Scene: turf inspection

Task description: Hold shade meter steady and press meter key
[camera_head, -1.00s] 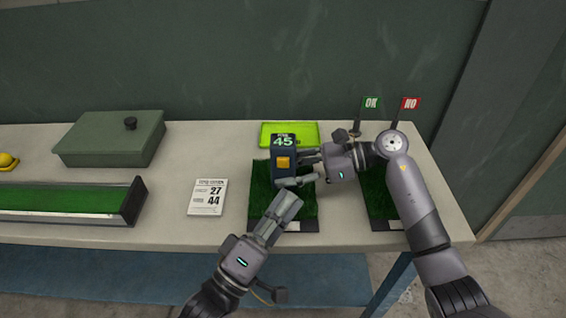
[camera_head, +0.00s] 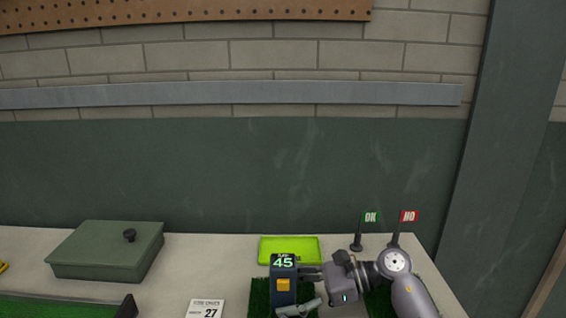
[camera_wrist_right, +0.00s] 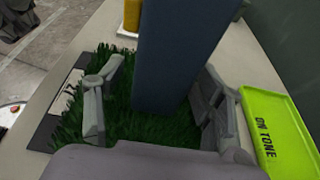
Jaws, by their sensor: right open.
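The shade meter (camera_head: 284,267) is a dark blue upright block on the turf, with a white 45 on its top display. Its yellow-orange meter key (camera_head: 283,285) sits on the front face. My right gripper (camera_head: 304,290) reaches in from the right, open, with one finger behind and one in front of the meter. In the right wrist view the blue meter body (camera_wrist_right: 175,55) stands upright between the two spread fingers; a gap shows beside the front finger. My left gripper is out of view.
A lime tray (camera_head: 291,250) lies behind the meter. OK (camera_head: 370,218) and NO (camera_head: 409,217) flags stand behind my right arm. A green lidded box (camera_head: 105,250) and a numbered card (camera_head: 206,308) lie to the left. Bare tabletop separates box and tray.

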